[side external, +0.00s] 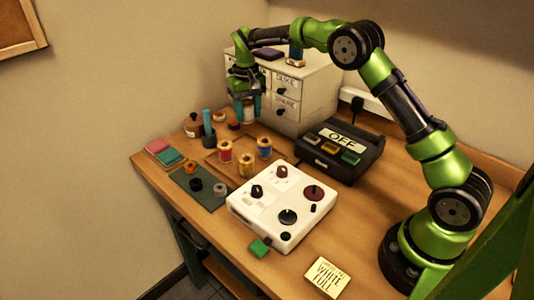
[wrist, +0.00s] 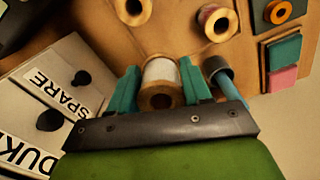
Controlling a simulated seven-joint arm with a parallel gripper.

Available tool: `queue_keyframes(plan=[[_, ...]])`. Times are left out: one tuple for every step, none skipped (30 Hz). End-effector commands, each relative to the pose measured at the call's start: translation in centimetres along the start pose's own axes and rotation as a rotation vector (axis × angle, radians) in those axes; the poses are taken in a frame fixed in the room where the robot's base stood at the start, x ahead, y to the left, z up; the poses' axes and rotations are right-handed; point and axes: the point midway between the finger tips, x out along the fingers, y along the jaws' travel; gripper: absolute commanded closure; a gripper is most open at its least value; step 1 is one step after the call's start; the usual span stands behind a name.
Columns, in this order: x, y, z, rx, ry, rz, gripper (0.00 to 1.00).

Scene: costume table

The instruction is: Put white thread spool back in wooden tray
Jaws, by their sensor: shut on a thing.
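My gripper (side external: 248,106) is shut on a white thread spool (side external: 249,115) with tan ends. In the wrist view the white spool (wrist: 160,72) sits between the two teal fingers of my gripper (wrist: 159,67). The gripper holds it above the back of the table, beside the drawer unit and behind the wooden tray. Whether the tray has a free place is hard to tell.
A white drawer unit (side external: 318,88) stands close to the right of my gripper. A dark cup (side external: 208,133) with a teal handle, small jars (side external: 193,124) and a dark mat (side external: 197,187) lie left of the tray. A white control box (side external: 281,207) sits in front.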

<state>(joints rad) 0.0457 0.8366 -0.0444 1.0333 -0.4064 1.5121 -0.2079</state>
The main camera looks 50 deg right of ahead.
Motion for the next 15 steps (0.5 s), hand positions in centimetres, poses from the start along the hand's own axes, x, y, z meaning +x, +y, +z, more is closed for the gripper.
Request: queue_keyframes(plan=[[-0.2, -0.1, -0.2, 0.000, 0.000, 0.001, 0.82], [-0.1, -0.1, -0.2, 0.000, -0.001, 0.001, 0.82], [0.2, -0.1, -0.2, -0.001, -0.002, 0.001, 0.82], [0.8, -0.1, -0.1, -0.002, -0.005, 0.002, 0.82], [1.4, -0.1, 0.0, -0.003, -0.006, 0.001, 0.82], [2.0, -0.2, 0.0, -0.003, -0.005, 0.000, 0.82], [2.6, -0.2, 0.0, -0.003, -0.005, 0.000, 0.82], [3.0, -0.1, 0.0, -0.003, -0.004, 0.001, 0.82], [3.6, -0.1, 0.0, -0.004, -0.004, 0.001, 0.82], [3.9, -0.1, -0.1, -0.004, -0.002, 0.001, 0.82], [4.1, -0.1, 0.0, -0.003, -0.002, 0.001, 0.82], [4.4, -0.1, 0.0, -0.002, -0.002, 0.000, 0.82], [4.7, -0.2, 0.0, -0.002, -0.002, 0.000, 0.82], [5.1, -0.1, 0.0, -0.002, -0.002, 0.000, 0.82], [5.7, -0.1, 0.0, -0.002, -0.004, 0.000, 0.82]])
